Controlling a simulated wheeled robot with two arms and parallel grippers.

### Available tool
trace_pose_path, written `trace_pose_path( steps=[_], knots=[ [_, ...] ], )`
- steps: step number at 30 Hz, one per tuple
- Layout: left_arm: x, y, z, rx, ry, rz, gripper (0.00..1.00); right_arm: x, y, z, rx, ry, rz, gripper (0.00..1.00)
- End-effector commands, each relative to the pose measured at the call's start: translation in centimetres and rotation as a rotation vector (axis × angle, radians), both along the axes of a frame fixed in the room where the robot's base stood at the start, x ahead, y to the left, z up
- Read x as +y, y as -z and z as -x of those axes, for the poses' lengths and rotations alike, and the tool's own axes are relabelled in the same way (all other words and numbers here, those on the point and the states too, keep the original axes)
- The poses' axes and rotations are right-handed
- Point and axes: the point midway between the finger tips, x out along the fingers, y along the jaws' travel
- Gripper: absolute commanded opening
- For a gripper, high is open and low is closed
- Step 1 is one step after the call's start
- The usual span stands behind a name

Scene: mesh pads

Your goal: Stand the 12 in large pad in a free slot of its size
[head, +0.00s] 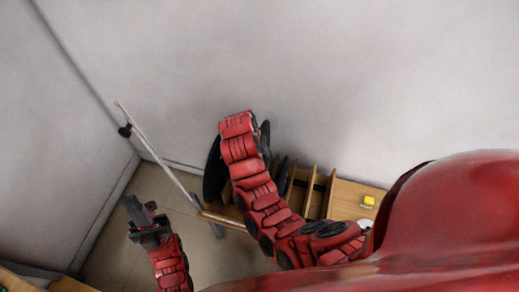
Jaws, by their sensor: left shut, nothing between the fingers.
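A large dark round pad (211,172) shows at the left end of the wooden slotted rack (318,194), partly behind my red right arm. I cannot tell its size mark, or whether it is held or stands in a slot. More dark, thin edges, perhaps smaller pads (282,172), stand between the rack's dividers. My right arm reaches over the rack and hides much of it; its gripper is hidden behind its own wrist. My left gripper (140,205) is shut and empty, left of the rack and apart from it.
A pale pole or rail (158,152) with a black knob (125,131) slants between my left gripper and the rack. A yellow object (368,201) lies on the wooden surface at right. Grey walls close off the back and left. Tan floor (185,236) shows at lower left.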

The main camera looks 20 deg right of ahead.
Motion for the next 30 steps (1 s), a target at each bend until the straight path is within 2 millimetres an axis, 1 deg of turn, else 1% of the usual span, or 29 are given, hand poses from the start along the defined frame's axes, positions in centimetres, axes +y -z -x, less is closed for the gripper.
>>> trace_pose_path(
  steps=[1, 30],
  knots=[
    [0.0, 0.5, 0.0, 0.000, 0.000, 0.000, 0.00, -0.1, 0.6, -0.1, -0.003, 0.000, 0.001, 0.00],
    [0.0, 5.7, 0.0, 0.000, 0.000, 0.000, 0.00, 0.0, 7.8, -0.1, -0.004, 0.000, 0.000, 0.00]
  ],
)
